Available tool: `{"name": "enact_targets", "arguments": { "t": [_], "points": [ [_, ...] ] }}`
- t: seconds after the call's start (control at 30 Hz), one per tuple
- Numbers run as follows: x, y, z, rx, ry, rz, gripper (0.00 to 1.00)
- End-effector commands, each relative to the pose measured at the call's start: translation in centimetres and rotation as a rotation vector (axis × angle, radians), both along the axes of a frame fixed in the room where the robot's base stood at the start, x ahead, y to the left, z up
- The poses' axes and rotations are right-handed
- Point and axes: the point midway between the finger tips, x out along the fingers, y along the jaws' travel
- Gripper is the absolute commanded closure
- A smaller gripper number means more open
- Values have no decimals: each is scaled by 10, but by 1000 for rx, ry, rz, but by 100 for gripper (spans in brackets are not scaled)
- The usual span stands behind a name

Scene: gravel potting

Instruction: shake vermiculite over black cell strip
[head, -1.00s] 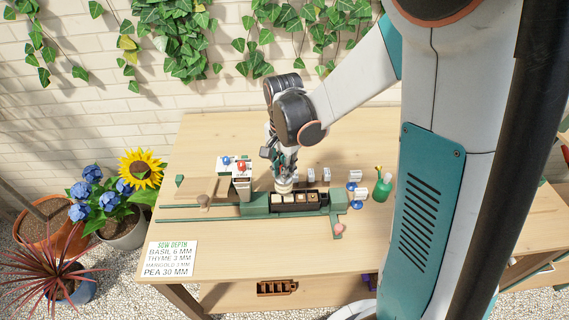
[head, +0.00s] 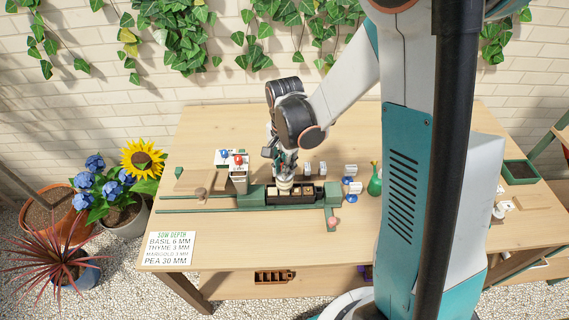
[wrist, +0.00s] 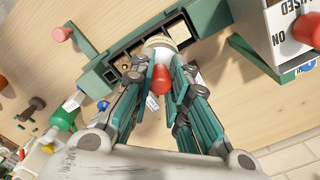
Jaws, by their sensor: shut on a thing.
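My gripper (wrist: 163,85) is shut on a shaker (wrist: 160,41) with a cream body and a red end. In the head view my gripper (head: 284,165) is above the left part of the black cell strip (head: 300,199), with the pale shaker (head: 285,183) under its fingers. The strip sits in a green holder on the bench. Some cells show a pale tan fill and others look dark in the wrist view (wrist: 128,47). The shaker hides the cells nearest it, and I cannot tell whether grains are falling.
A white box with red and blue knobs (head: 234,160) stands left of the strip. A green bottle (head: 375,182) and small white-and-blue items (head: 352,180) stand to the right. Long green rails run left. A sow-depth sign (head: 167,251) is at the front left; the front middle bench is clear.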

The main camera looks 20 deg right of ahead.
Motion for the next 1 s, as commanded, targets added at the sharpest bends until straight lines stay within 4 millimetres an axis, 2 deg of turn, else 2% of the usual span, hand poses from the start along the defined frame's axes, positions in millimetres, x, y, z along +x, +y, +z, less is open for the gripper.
{"name": "enact_targets", "arguments": {
  "t": [0.27,0.5,0.83,1.0],
  "points": [
    [0,0,0,0,0,0,100],
    [-3,-11,0,0,0,0,100],
    [3,11,0,0,0,1,100],
    [0,0,0,0,0,-3,100]
  ]
}}
